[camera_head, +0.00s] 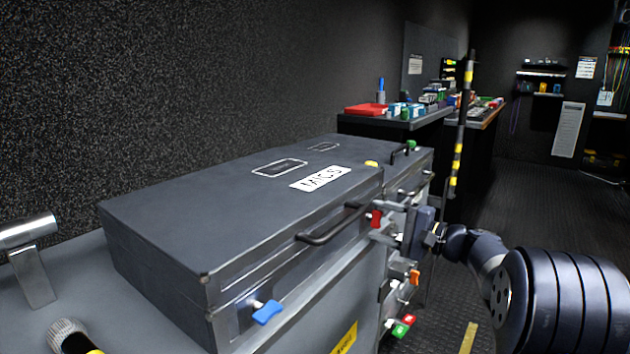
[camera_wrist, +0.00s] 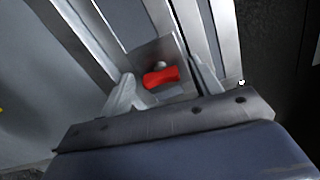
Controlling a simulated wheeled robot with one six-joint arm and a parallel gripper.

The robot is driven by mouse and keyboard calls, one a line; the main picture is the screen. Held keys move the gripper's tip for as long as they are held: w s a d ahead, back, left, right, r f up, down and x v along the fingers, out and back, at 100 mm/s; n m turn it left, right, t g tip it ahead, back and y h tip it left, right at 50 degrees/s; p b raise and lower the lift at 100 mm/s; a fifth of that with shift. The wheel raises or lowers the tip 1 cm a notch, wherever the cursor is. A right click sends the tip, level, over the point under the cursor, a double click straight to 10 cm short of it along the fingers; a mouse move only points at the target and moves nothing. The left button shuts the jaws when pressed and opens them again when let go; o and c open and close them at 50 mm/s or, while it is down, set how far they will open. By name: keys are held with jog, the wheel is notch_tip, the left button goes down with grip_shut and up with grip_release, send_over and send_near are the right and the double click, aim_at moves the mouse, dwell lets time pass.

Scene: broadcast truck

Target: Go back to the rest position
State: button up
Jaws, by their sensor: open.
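My gripper (camera_head: 388,222) is at the front of the dark grey case marked MICS (camera_head: 230,205), close to a red latch (camera_head: 376,218). In the wrist view my gripper (camera_wrist: 163,72) is open, with one pale finger on each side of the red latch (camera_wrist: 160,78). I cannot tell whether the fingers touch it. The case lid is down. A blue latch (camera_head: 267,312) shows at the near end of its front. My arm comes in from the lower right, over the floor.
Orange (camera_head: 414,277) and green (camera_head: 401,329) latches sit lower on the front. A black and yellow striped pole (camera_head: 458,150) stands behind my wrist. A cluttered bench (camera_head: 395,122) is at the back. The aisle floor (camera_head: 520,205) is open to the right.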

jog(key=shift+f+n+b, duration=0.15)
jog(key=shift+n+b, duration=0.15)
jog(key=shift+b, duration=0.2)
jog(key=p+v, duration=0.3)
jog(key=v, duration=0.8)
jog(key=x, duration=0.3)
jog(key=b+x, duration=0.1)
jog(key=x, duration=0.7)
jog(key=shift+r+b, duration=0.35)
jog(key=m+p, duration=0.3)
jog(key=p, duration=0.1)
jog(key=shift+m, duration=0.3)
jog(key=m+p, duration=0.5)
jog(key=p, duration=0.2)
jog(key=shift+r, duration=0.1)
jog(key=m+p, duration=0.3)
jog(key=p, duration=0.2)
jog(key=shift+d+m, duration=0.1)
jog(key=shift+m, duration=0.3)
jog(key=s+d+m+p, duration=0.3)
jog(key=d+m+p, duration=0.1)
jog(key=d+p, duration=0.1)
jog(key=shift+s+d+f, duration=0.2)
jog(key=shift+s+d, duration=0.15)
jog(key=shift+s, duration=0.05)
